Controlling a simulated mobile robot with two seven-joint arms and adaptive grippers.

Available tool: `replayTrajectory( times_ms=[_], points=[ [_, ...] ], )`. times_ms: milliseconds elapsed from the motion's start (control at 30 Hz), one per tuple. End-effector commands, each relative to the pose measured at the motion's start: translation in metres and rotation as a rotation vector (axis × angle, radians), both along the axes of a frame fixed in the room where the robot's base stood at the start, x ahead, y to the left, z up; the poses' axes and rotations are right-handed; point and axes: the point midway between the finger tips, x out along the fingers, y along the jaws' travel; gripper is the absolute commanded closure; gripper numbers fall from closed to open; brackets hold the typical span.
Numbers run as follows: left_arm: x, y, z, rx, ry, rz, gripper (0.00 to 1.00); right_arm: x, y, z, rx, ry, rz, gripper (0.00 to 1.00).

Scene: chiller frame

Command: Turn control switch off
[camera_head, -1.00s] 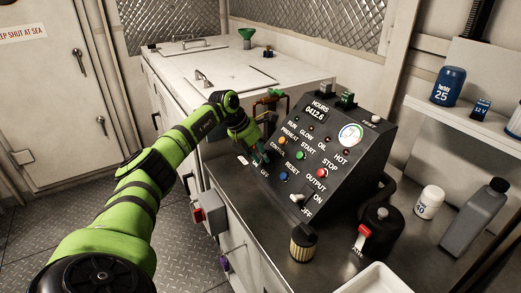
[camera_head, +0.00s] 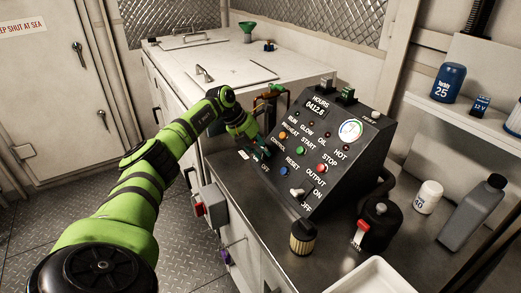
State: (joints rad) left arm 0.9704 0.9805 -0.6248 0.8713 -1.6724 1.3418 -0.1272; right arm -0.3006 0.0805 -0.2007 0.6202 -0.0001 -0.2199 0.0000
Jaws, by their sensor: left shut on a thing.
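The black control panel (camera_head: 335,162) stands tilted on the dark metal worktop. Its CONTROL label shows on the left side of the face, with an OFF label lower down. My left gripper (camera_head: 260,154) is at the panel's left edge between these labels, its fingers shut on the control switch. The switch itself is hidden by the fingers, so its position cannot be told. My right gripper is not in view.
An output switch (camera_head: 297,192) sits lower on the panel. A grey box with a red switch (camera_head: 211,204) is on the cabinet side.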

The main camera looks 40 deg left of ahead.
Motion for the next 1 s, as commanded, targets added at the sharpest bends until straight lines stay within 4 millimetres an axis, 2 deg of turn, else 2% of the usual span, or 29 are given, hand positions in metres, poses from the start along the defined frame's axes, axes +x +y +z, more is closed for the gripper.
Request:
replayTrajectory(
  times_ms=[33,67,467,567,800,1000],
  points=[
    [0.001,0.000,0.001,-0.003,-0.003,0.003,0.72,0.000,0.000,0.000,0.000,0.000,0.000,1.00],
    [0.001,0.000,0.001,-0.003,-0.003,0.003,0.66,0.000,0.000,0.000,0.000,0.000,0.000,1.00],
    [-0.001,0.002,0.005,0.000,-0.003,0.001,0.66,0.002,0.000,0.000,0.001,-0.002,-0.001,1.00],
    [-0.007,0.007,0.017,0.002,-0.003,0.002,0.66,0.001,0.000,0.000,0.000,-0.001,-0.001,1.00],
    [-0.028,0.021,0.061,0.002,-0.005,0.003,0.66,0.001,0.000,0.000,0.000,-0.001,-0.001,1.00],
    [-0.042,0.030,0.091,0.000,-0.005,0.003,0.66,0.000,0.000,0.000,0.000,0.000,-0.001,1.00]
  ],
)
